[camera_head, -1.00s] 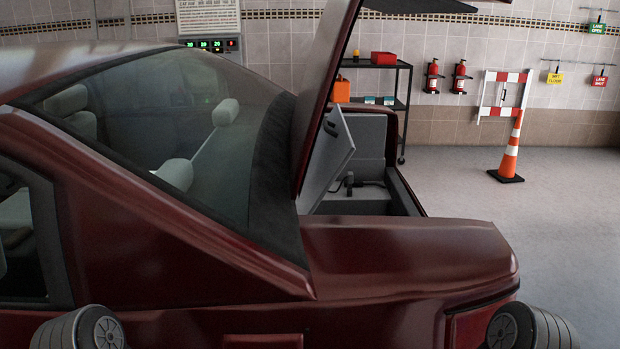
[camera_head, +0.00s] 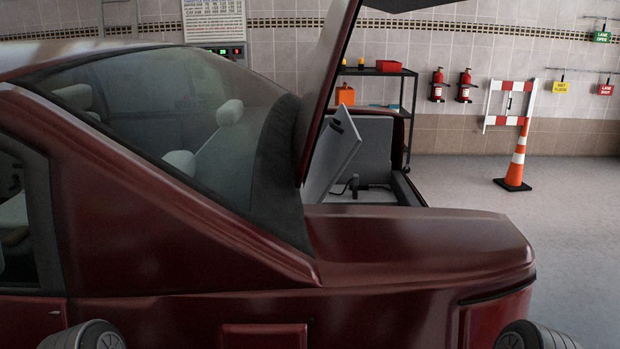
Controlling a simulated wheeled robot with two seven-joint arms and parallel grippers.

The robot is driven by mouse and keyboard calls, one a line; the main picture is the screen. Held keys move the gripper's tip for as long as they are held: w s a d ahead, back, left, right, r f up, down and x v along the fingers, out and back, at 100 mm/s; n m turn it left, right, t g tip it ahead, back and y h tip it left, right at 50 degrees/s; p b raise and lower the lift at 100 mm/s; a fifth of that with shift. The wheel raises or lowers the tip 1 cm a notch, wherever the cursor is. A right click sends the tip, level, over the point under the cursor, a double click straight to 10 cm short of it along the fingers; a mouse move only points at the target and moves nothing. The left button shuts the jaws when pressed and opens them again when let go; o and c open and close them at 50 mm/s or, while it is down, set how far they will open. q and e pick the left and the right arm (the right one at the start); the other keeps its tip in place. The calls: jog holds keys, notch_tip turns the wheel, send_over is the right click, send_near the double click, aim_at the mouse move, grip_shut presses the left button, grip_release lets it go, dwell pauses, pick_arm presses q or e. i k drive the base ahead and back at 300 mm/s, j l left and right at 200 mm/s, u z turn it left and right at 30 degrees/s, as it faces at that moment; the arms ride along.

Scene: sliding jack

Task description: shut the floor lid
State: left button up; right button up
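The floor lid (camera_head: 333,158) is a light grey panel inside the open trunk of a dark red car. The raised trunk lid (camera_head: 328,85) hides part of the floor lid. At the bottom edge, rounded grey parts of my arms show at left and right. Neither gripper is in view.
The car's rear fender (camera_head: 410,245) stands between me and the trunk. An orange-and-white cone (camera_head: 517,160), a striped barrier (camera_head: 509,105) and a dark shelf rack (camera_head: 408,100) stand beyond. The floor right of the car is clear.

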aim_at(340, 141)
jog(key=k, duration=0.6)
jog(key=z, duration=2.65)
jog(key=i+z, duration=0.1)
jog(key=i+u, duration=0.15)
jog(key=i, duration=0.4)
jog(key=i+u, duration=0.2)
jog(key=i, duration=0.35)
jog(key=i+l+u, duration=0.15)
jog(key=i, duration=0.4)
jog(key=i+l+u, duration=0.15)
jog(key=i, duration=0.4)
jog(key=i+j+u, duration=0.3)
jog(key=i+u, duration=0.15)
jog(key=i, duration=0.25)
jog(key=i+u, duration=0.45)
jog(key=i, duration=0.2)
jog(key=i+l+u, duration=0.2)
jog(key=i+u, duration=0.3)
jog(key=i, duration=0.2)
jog(key=i+j+u, duration=0.2)
jog(key=i+u, duration=0.2)
jog(key=i, duration=0.25)
jog(key=i+u, duration=0.4)
jog(key=i, duration=0.3)
jog(key=i+l+u, duration=0.25)
jog(key=i+u, duration=0.15)
jog(key=i, duration=0.25)
jog(key=i+u, duration=0.25)
jog(key=k, duration=0.1)
